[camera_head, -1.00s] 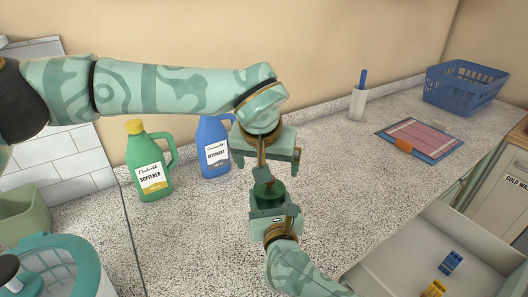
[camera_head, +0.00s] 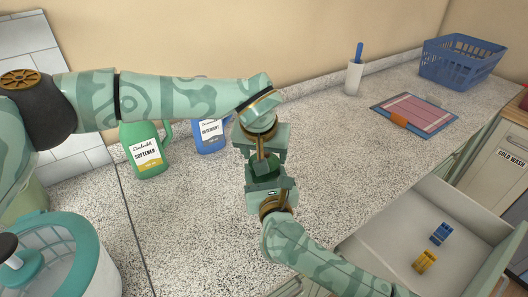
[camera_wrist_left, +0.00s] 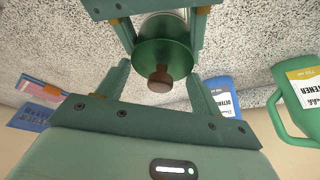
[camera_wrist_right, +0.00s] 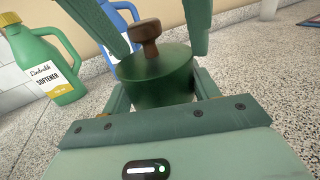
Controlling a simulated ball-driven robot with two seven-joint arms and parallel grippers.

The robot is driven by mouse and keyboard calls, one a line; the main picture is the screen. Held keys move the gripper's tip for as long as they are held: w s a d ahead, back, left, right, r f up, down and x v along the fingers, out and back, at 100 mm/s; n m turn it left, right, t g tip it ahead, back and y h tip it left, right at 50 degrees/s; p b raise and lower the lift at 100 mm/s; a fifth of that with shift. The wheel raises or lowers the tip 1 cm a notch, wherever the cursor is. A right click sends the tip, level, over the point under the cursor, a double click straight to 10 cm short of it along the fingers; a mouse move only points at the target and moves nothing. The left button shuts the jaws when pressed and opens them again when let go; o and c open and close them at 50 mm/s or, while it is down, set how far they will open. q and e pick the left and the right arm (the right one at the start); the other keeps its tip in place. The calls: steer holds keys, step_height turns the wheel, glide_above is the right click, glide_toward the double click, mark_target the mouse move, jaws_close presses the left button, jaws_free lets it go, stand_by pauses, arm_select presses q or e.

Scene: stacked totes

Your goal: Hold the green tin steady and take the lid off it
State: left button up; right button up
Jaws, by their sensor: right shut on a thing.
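The green tin (camera_wrist_right: 165,90) has a round green lid (camera_wrist_left: 165,62) with a brown knob (camera_wrist_right: 145,30) on top. In the head view the tin (camera_head: 264,172) is mostly hidden between my grippers. My right gripper (camera_wrist_right: 163,92) is shut on the tin's sides. My left gripper (camera_wrist_left: 160,85) comes from above, open, with its fingers on either side of the knob and apart from it. The lid sits on the tin. I cannot tell if the tin touches the counter.
A green softener bottle (camera_head: 146,152) and blue detergent bottle (camera_head: 210,134) stand behind, left of my grippers. A blue basket (camera_head: 462,60), clipboard (camera_head: 415,110) and white holder (camera_head: 354,78) are at the right. An open drawer (camera_head: 400,235) is front right. The middle counter is clear.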

arm_select(q)
steer(key=shift+r, duration=0.15)
stand_by(0.8)
steer(key=shift+r, duration=1)
steer(key=shift+r, duration=2)
arm_select(e)
steer(key=o, duration=1.5)
steer(key=shift+c, duration=0.2)
